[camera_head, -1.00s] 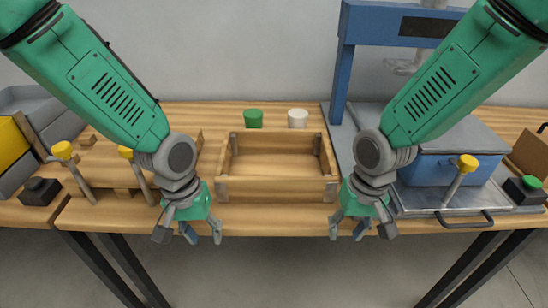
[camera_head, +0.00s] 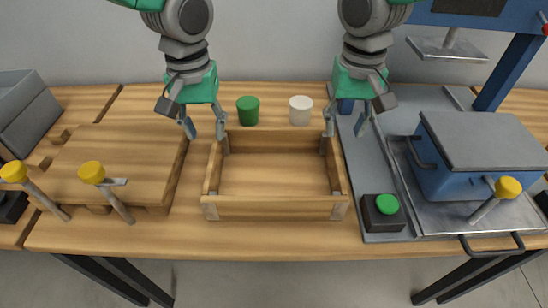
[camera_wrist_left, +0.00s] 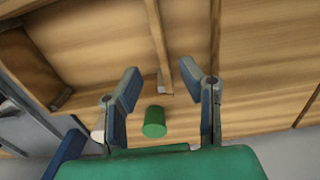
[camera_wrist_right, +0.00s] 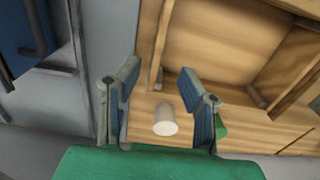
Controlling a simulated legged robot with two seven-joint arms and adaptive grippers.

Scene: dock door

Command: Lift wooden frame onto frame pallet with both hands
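The wooden frame (camera_head: 275,207), an open rectangle with grey metal corners, lies flat at the middle of the bench. A low slatted wooden platform (camera_head: 112,160), which looks like the frame pallet, is to its left. My left gripper (camera_head: 204,130) is open above the frame's far left corner. In the left wrist view a frame wall (camera_wrist_left: 160,35) shows beyond the gap between its fingers (camera_wrist_left: 158,82). My right gripper (camera_head: 345,129) is open above the far right corner. In the right wrist view a frame wall (camera_wrist_right: 160,40) lies beyond its open fingers (camera_wrist_right: 160,85). I see no contact.
A green cup (camera_head: 248,110) and a white cup (camera_head: 300,110) stand behind the frame. Yellow-knobbed levers (camera_head: 92,172) rise at the platform's front. On the right are a green button (camera_head: 387,204) and a blue box (camera_head: 455,178) under a blue press (camera_head: 505,75).

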